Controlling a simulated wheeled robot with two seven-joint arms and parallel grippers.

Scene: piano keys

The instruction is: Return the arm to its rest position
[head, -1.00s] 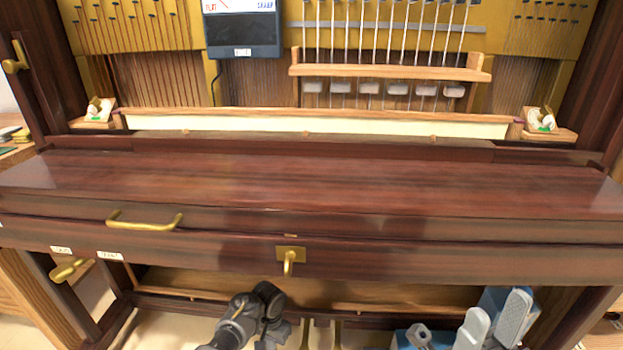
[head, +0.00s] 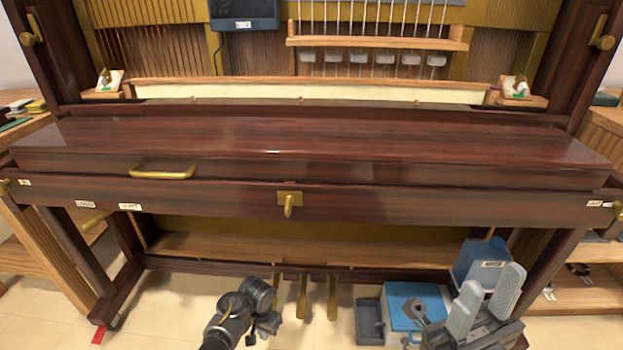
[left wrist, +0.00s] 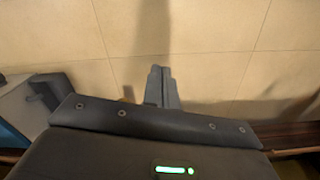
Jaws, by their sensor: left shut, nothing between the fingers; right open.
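The dark red-brown piano (head: 300,135) stands in front of me with its fallboard down, so no keys show. A brass handle (head: 163,172) is on its front left and a brass latch (head: 288,203) hangs at the middle. My left arm (head: 240,312) is low in the head view, in front of the pedals, apart from the piano front. In the left wrist view my left gripper (left wrist: 161,70) is shut and empty over the tiled floor. My right gripper (head: 491,278) is open and empty at the lower right, in front of blue containers.
Brass pedals (head: 302,297) stick out under the piano. A blue box (head: 410,300), a dark tray (head: 368,320) and a blue container (head: 483,262) are at the lower right. Wooden shelves (head: 590,270) flank the piano.

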